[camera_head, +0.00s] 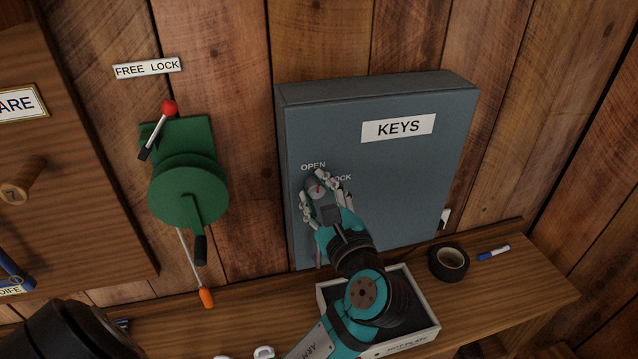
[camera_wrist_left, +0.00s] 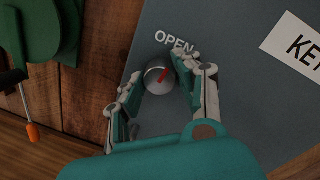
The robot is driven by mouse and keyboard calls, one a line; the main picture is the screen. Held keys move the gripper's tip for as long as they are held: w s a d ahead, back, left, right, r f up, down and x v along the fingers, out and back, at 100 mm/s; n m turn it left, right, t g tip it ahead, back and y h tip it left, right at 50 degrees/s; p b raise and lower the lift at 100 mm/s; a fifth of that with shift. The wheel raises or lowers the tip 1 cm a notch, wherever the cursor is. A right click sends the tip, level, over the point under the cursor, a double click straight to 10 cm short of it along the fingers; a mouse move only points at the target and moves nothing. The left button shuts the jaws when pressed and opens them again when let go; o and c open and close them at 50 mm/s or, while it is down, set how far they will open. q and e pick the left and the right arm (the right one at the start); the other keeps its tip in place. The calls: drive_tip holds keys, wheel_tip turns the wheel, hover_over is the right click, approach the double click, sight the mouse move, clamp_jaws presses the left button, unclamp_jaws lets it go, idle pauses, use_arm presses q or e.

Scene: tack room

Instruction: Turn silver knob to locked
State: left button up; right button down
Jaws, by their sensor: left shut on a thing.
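The silver knob (camera_head: 316,188) is on the front of the grey-blue key cabinet (camera_head: 400,165), low on its left side. It also shows in the left wrist view (camera_wrist_left: 155,78). Its red mark points up and a little right. The label OPEN (camera_head: 313,167) is above the knob; a label ending in OCK (camera_head: 341,178) is to its right, its start hidden by a finger. My left gripper (camera_head: 318,184) has its fingers on either side of the knob and is shut on it. My right gripper is not in view.
A green crank device (camera_head: 190,190) with a red-tipped lever hangs left of the cabinet. Below, a wooden shelf (camera_head: 510,285) holds a white-edged tray (camera_head: 425,330), black tape (camera_head: 449,263) and a blue-and-white marker (camera_head: 494,253). An orange-handled rod (camera_head: 206,297) hangs beneath the crank device.

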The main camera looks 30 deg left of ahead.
use_arm(q)
drive_tip(key=m+p, duration=0.2)
drive_tip(key=p, duration=0.1)
drive_tip(key=m+p, duration=0.2)
drive_tip(key=p, duration=0.2)
drive_tip(key=m+p, duration=0.2)
drive_tip(key=p, duration=0.2)
drive_tip(key=shift+r+t, duration=0.3)
drive_tip(key=shift+m+p, duration=0.4)
drive_tip(key=shift+m, duration=0.2)
drive_tip(key=shift+f+m+p, duration=0.15)
drive_tip(key=shift+m+p, duration=0.15)
drive_tip(key=shift+m, duration=0.2)
drive_tip(key=shift+f+m, duration=0.15)
drive_tip(key=shift+m, duration=0.85)
drive_tip(key=m+t, duration=0.1)
drive_tip(key=m, duration=0.2)
drive_tip(key=shift+m, duration=2.2)
drive_tip(key=shift+m+h, duration=0.3)
